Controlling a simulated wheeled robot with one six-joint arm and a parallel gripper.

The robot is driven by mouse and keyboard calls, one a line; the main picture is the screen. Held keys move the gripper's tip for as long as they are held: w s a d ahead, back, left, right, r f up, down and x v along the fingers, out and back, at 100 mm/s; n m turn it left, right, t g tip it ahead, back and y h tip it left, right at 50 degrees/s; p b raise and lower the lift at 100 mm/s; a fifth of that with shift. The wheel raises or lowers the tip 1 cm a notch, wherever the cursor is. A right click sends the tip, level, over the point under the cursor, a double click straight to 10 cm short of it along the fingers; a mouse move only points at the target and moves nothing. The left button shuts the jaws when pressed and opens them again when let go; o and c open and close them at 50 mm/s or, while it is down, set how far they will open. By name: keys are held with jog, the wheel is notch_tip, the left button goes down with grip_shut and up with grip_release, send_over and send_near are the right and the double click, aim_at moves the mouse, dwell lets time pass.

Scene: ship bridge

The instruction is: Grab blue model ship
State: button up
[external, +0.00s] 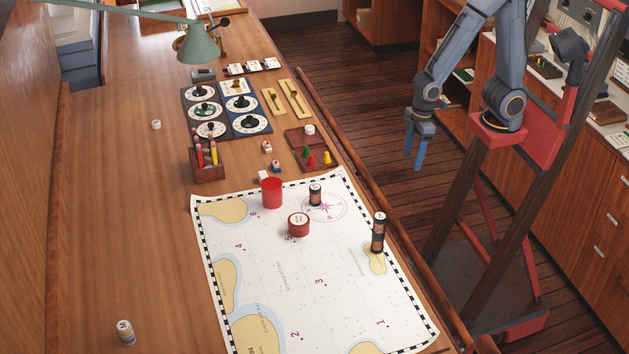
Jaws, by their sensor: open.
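I cannot make out a clear blue model ship in this view. A small blue and white piece (276,166) sits on the table just above the chart, too small to identify. Another small pale piece (267,147) lies beyond it. My gripper (418,163) has blue fingers pointing down and is open and empty. It hangs over the floor to the right of the table, apart from everything on it.
The wooden table (120,220) has a raised right edge. A chart (300,270) carries a red cup (271,193), a red round tin (298,225) and dark cylinders (378,232). Dials (242,123), a pencil holder (208,165), a piece tray (300,137) and a green lamp (198,45) stand beyond.

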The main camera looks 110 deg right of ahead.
dwell(0.3)
jog(key=shift+o, duration=1.3)
